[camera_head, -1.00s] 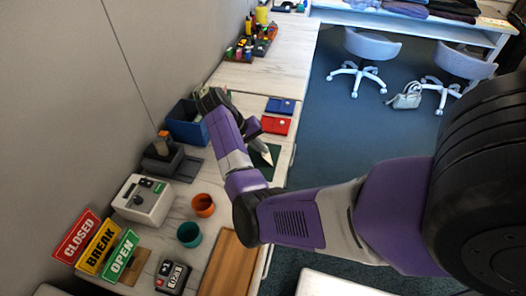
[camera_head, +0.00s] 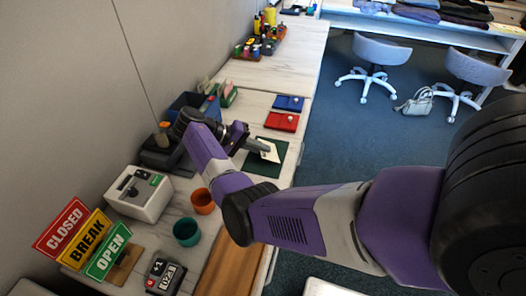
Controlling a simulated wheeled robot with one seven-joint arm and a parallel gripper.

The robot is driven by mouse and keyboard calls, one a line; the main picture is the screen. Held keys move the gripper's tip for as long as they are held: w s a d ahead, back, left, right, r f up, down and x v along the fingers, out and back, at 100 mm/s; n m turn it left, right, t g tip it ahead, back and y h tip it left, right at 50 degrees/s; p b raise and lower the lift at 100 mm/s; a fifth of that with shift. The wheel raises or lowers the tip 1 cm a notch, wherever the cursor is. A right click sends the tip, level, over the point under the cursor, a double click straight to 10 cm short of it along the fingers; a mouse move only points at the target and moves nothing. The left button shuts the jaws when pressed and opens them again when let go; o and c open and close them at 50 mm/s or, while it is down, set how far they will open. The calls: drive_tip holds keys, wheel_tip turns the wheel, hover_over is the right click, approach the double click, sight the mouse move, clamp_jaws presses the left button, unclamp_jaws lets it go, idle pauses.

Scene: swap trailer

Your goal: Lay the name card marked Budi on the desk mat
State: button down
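A pale name card (camera_head: 270,153) shows over the dark green desk mat (camera_head: 262,168) on the counter. Its writing is too small to read, so I cannot tell whether it says Budi. My gripper (camera_head: 259,145) is right at the card's upper left edge, over the mat. I cannot tell whether the fingers are shut on the card or whether the card touches the mat. My arm hides part of the mat's left side.
Red (camera_head: 282,121) and blue (camera_head: 288,103) pads with small items lie beyond the mat. A blue bin (camera_head: 188,101) stands behind my wrist. Orange (camera_head: 202,201) and teal (camera_head: 187,232) cups, a white machine (camera_head: 138,193) and a wooden board (camera_head: 228,268) are nearer.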

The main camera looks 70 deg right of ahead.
idle(0.4)
drive_tip(key=c, duration=1.2)
unclamp_jaws()
drive_tip(key=shift+f, duration=0.1)
drive_tip(key=shift+c, duration=0.3)
drive_tip(key=shift+a+f, duration=0.1)
drive_tip(key=shift+c, duration=0.2)
drive_tip(key=shift+w, duration=0.15)
drive_tip(key=shift+w+a, duration=0.1)
drive_tip(key=shift+w, duration=0.05)
drive_tip(key=o, duration=0.4)
drive_tip(key=shift+v, duration=0.9)
drive_tip(key=shift+b+v, duration=0.3)
drive_tip(key=shift+v, duration=1.2)
